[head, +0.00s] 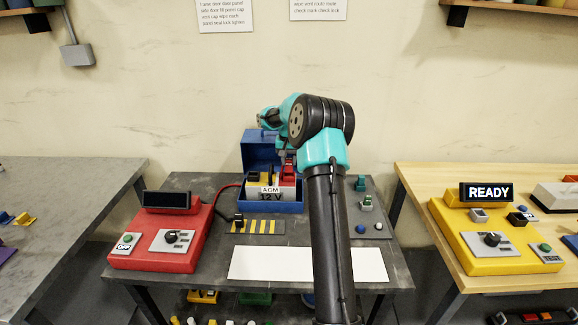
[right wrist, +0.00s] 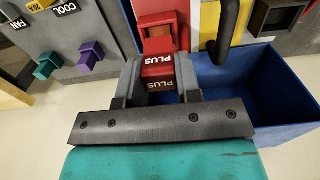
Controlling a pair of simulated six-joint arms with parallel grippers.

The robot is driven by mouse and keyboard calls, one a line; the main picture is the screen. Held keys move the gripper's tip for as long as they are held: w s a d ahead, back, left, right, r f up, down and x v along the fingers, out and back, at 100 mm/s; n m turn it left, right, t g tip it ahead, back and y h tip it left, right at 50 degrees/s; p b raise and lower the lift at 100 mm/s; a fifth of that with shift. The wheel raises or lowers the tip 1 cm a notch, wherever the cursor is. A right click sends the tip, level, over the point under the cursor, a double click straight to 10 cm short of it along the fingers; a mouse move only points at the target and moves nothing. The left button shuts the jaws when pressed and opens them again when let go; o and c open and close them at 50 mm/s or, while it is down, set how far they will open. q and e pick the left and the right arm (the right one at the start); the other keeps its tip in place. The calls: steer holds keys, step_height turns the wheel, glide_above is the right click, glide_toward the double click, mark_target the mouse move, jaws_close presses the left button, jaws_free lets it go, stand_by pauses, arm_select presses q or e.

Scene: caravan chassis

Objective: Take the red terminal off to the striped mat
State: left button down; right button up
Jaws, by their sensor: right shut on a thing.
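The red terminal (right wrist: 157,67), lettered PLUS, sits between the fingers of my right gripper (right wrist: 160,88), which is shut on it. In the head view my right gripper (head: 285,156) is at the battery (head: 270,190), marked AGM 12V, in the open blue box (head: 289,207). The red terminal (head: 288,168) shows there at the battery's right side; I cannot tell whether it still touches its post. The striped mat (head: 266,227), yellow and dark, lies in front of the box. A black clamp (head: 239,219) is at its left end. My left gripper is not in view.
A red console (head: 160,243) stands left on the table, with a red cable near the box. A white strip (head: 280,263) lies in front of the mat. A grey panel with coloured plugs (head: 375,228) is on the right. My right arm hides part of the table.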

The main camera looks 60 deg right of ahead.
steer(key=s+a+r, duration=0.1)
steer(key=s+a, duration=0.7)
steer(key=a, duration=0.5)
steer(key=shift+s+a+r, duration=0.3)
steer(key=s+a+f, duration=0.4)
steer(key=a+f, duration=0.7)
steer(key=a, duration=0.4)
steer(key=shift+a, duration=0.3)
steer(key=shift+d, duration=0.1)
steer(key=w+d, duration=0.3)
steer(key=d, duration=0.1)
steer(key=w+d+f, duration=0.1)
steer(key=w+d, duration=0.2)
steer(key=d, duration=0.1)
steer(key=w+d, duration=0.3)
steer(key=d, duration=0.1)
steer(key=shift+f, duration=0.25)
